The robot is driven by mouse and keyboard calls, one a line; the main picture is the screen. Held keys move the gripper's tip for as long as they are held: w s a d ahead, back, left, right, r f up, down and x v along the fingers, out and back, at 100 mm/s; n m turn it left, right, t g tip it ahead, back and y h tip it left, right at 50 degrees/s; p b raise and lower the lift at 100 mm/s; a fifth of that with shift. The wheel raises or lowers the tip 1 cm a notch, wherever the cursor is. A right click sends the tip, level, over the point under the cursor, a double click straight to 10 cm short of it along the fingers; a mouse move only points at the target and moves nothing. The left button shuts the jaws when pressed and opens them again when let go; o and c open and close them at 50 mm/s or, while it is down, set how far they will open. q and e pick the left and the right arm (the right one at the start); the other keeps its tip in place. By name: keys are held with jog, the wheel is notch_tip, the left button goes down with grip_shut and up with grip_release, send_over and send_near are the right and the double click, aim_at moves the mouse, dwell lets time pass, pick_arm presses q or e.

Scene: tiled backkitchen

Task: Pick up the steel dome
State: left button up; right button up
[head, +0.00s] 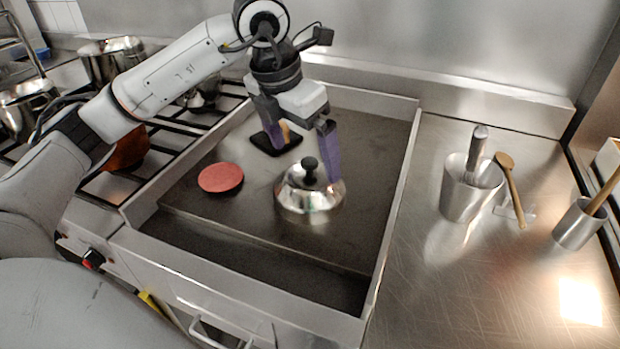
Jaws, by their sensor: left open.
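The steel dome (308,195) is a shiny round cover with a black knob on top. It sits on the dark griddle plate (215,244), right of a red patty. My left gripper (302,150) is open and points down above and just behind the dome. One purple finger shows close to the right of the black knob, the other farther left over a small black piece. Nothing shows between the fingers. I cannot tell whether a finger touches the dome. My right gripper is not in view.
The red patty (220,178) lies on the griddle. A raised metal rim (398,190) surrounds the plate. Right of it, the steel counter holds a steel container (468,190), a wooden spoon (513,188) and a small cup (579,224). Pots (112,62) stand on the stove at left.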

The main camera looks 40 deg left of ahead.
aim_at(306, 163)
pick_arm(q)
jog(key=shift+x, duration=1.9)
jog(key=shift+d, duration=0.1)
jog(key=c, duration=1)
jog(key=shift+s, duration=0.1)
jog(key=c, duration=0.3)
jog(key=shift+c, duration=0.2)
